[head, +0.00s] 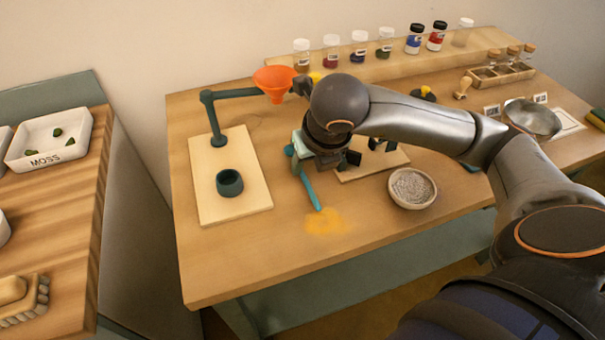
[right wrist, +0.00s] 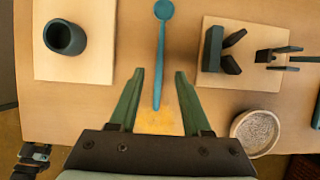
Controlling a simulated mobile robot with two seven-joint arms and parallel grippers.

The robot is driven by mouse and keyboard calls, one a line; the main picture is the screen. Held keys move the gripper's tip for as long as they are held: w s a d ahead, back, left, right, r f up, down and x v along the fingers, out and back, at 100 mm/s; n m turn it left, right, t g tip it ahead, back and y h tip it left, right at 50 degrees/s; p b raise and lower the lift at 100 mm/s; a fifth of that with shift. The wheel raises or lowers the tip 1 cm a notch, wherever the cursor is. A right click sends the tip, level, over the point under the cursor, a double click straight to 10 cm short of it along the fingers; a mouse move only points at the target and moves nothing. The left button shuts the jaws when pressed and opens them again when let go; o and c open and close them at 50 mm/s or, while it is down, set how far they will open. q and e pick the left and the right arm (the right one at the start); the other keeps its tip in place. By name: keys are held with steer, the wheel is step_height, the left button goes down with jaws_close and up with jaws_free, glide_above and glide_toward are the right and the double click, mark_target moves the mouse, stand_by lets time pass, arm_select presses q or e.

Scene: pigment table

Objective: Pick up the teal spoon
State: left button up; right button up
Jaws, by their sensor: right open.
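The teal spoon (head: 311,190) lies on the table, with its handle end at a yellow-orange powder patch (head: 327,221). In the head view my right gripper and wrist hide part of it. In the right wrist view the whole spoon (right wrist: 161,50) shows, with its round bowl at the top and its thin handle running down the picture. My right gripper (head: 322,160) is above the spoon, open and empty. In the right wrist view its two green fingers (right wrist: 159,75) appear on either side of the handle, apart from it.
Left of the spoon is a board with a dark cup (head: 230,182) and an arm holding an orange funnel (head: 274,82). Right are a small board with dark blocks (right wrist: 222,50) and a bowl of grey grains (head: 412,188). Jars line the back shelf (head: 393,63).

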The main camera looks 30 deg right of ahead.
mark_target(303, 175)
steer(key=x, duration=0.5)
steer(key=shift+w+f, duration=0.25)
steer(key=shift+f, duration=0.05)
jaws_close()
stand_by(0.4)
